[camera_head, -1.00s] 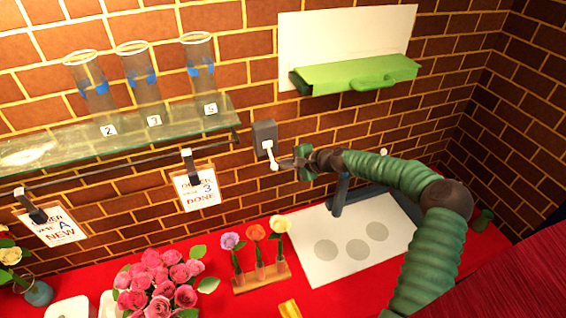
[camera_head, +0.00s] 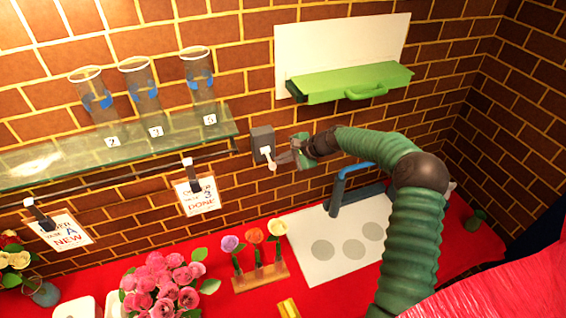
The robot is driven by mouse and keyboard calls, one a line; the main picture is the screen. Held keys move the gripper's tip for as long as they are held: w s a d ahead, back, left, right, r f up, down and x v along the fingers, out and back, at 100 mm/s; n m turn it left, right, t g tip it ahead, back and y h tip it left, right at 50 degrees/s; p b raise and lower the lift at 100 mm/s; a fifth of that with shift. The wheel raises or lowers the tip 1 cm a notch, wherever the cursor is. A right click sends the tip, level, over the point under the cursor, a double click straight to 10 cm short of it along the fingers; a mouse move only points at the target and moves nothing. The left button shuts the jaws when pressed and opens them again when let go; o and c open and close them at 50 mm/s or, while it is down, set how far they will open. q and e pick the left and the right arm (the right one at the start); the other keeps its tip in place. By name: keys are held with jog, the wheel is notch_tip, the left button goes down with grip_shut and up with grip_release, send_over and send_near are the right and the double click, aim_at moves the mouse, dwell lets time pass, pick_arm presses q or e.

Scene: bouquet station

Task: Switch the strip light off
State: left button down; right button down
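A dark grey switch box (camera_head: 262,138) is fixed to the brick wall, right of the glass shelf. Its white lever (camera_head: 270,160) hangs down and ends in a round knob. My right gripper (camera_head: 290,156) is at the lever's right side, its fingers pointing left toward it. The fingertips are very close to the lever; I cannot tell whether they touch it. How far the fingers are apart is too small to see. The strip light itself is not clearly visible, though warm light falls on the upper left wall. My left gripper is not in view.
A glass shelf (camera_head: 60,166) with several vases is at the left, with order cards hanging below. A green box with a handle (camera_head: 355,84) is on the wall above my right arm. Flowers in a wooden stand (camera_head: 262,277) and a white mat (camera_head: 310,238) are on the red table.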

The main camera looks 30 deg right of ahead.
jog(key=shift+w+a+r, duration=0.15)
jog(key=shift+w+r, duration=0.15)
jog(key=shift+r, duration=0.35)
dwell(0.4)
jog(key=shift+r, duration=0.1)
jog(key=shift+r+p, duration=0.6)
jog(key=shift+r, duration=0.15)
jog(key=shift+f, duration=0.1)
